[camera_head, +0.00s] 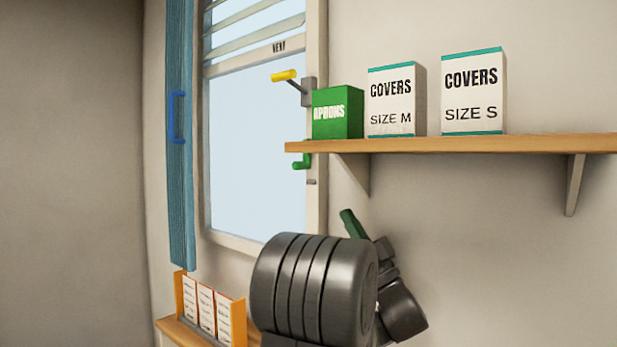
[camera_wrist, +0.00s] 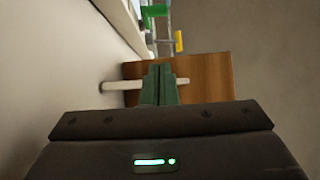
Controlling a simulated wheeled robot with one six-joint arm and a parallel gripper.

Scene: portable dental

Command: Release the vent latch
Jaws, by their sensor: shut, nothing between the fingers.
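In the head view the window has a louvred vent with a label reading like VENT (camera_head: 279,47) at its top. A yellow-gripped lever (camera_head: 285,75) on a grey mount sits on the right window frame. A green handle (camera_head: 300,162) is lower on that frame, below shelf height. I cannot tell for certain which is the vent latch. My gripper (camera_head: 347,214) is below the shelf, right of and below both handles, touching neither. In the wrist view its green fingers (camera_wrist: 160,70) are together and empty. A yellow part (camera_wrist: 180,41) and a green part (camera_wrist: 155,10) show beyond them.
A wooden shelf (camera_head: 450,145) juts out above my gripper, carrying a green box (camera_head: 338,112) and two COVERS boxes (camera_head: 391,100). A blue handle (camera_head: 177,117) is on the blue curtain. An orange rack (camera_head: 239,322) stands lower left. The window pane area is clear.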

